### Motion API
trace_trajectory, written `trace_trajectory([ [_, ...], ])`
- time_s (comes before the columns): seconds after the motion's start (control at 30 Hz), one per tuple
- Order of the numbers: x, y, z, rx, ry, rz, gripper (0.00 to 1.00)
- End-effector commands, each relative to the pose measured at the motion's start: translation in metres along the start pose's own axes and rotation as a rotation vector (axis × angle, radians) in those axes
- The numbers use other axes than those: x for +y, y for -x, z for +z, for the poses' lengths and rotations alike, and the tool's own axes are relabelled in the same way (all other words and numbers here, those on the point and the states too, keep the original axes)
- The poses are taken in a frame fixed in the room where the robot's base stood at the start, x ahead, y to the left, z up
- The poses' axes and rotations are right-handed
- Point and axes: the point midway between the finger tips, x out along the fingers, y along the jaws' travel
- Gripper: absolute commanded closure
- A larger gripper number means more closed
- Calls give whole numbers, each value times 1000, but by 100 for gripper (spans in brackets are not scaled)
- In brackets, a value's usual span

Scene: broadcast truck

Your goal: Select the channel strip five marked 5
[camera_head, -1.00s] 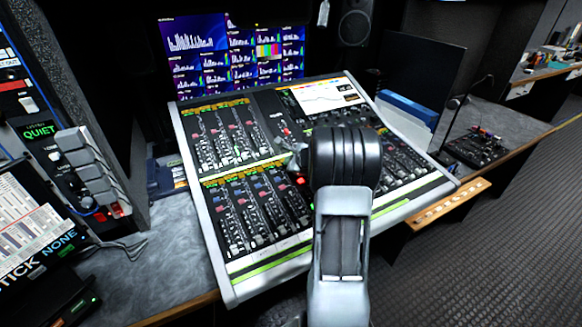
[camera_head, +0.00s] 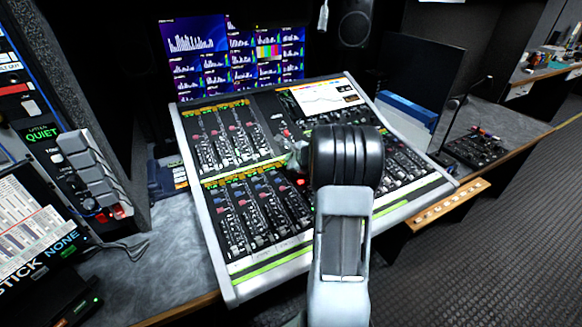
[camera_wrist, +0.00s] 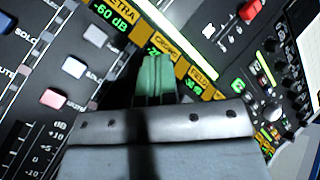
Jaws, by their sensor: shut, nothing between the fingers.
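The mixing console (camera_head: 262,262) stands on the desk, with two banks of channel strips (camera_head: 262,210) on its left half. No strip marked 5 can be read in either view. My gripper (camera_head: 297,155) is over the middle of the console, near the upper edge of the lower bank, partly hidden by my arm. In the wrist view its green fingertips (camera_wrist: 157,78) are shut and empty, close over the yellow label row. Whether the tips touch the panel cannot be told.
Solo and mute buttons, one pale pink (camera_wrist: 53,98), lie left of the fingertips in the wrist view. The console screen (camera_head: 320,97) is lit. A panel with grey keys (camera_head: 90,165) stands left; a small control box (camera_head: 475,148) right.

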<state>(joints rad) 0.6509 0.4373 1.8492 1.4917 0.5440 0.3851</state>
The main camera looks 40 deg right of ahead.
Motion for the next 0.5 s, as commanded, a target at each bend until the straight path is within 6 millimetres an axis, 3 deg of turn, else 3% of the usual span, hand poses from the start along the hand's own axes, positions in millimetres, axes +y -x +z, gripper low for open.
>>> trace_trajectory([
  [0.5, -17, 22, 17, 0, 1, -1, 100],
])
